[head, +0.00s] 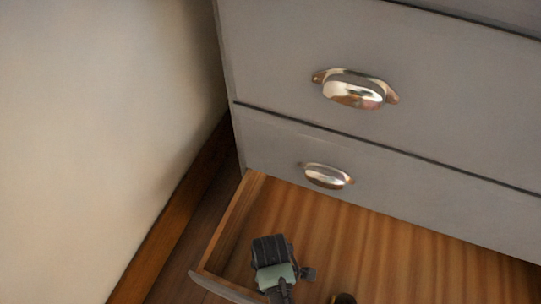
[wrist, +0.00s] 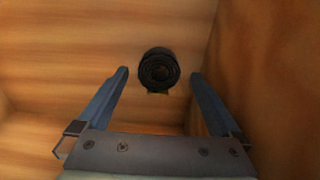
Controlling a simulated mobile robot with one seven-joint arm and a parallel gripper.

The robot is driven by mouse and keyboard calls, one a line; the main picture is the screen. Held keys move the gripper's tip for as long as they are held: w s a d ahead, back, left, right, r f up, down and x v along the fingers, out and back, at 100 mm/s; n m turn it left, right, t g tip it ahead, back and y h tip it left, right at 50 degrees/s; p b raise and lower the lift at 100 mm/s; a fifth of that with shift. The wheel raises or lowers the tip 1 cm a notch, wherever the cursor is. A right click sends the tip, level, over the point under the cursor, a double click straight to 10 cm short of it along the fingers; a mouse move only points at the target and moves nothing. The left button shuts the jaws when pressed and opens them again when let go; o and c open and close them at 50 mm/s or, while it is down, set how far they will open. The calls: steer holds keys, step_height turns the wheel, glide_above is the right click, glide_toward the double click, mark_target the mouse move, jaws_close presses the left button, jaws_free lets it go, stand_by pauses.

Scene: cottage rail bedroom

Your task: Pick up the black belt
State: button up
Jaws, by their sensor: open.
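The black belt (wrist: 158,68) is a tight round coil with a small gold-coloured part at its lower edge in the wrist view. It lies on the wooden drawer bottom, seen end-on. My gripper (wrist: 159,74) is open, with one finger to the left of the coil and one to the right in the picture. A gap shows on each side, and I cannot tell how far the coil is below the fingertips. In the head view, a dark round thing with a yellowish spot at the bottom edge looks like the belt (head: 343,298), partly cut off.
The open wooden drawer (head: 385,240) belongs to a grey dresser (head: 420,85). Closed drawer fronts with metal cup handles (head: 355,90) rise above it. A drawer wall (wrist: 265,75) stands close to the right finger. A pale room wall (head: 100,110) is at the left.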

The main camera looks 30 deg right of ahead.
step_height(320, 180, down, 3)
steer(key=shift+r+b, duration=0.2)
steer(key=shift+b, duration=0.5)
steer(key=shift+r, duration=0.1)
steer(key=c, duration=1.4)
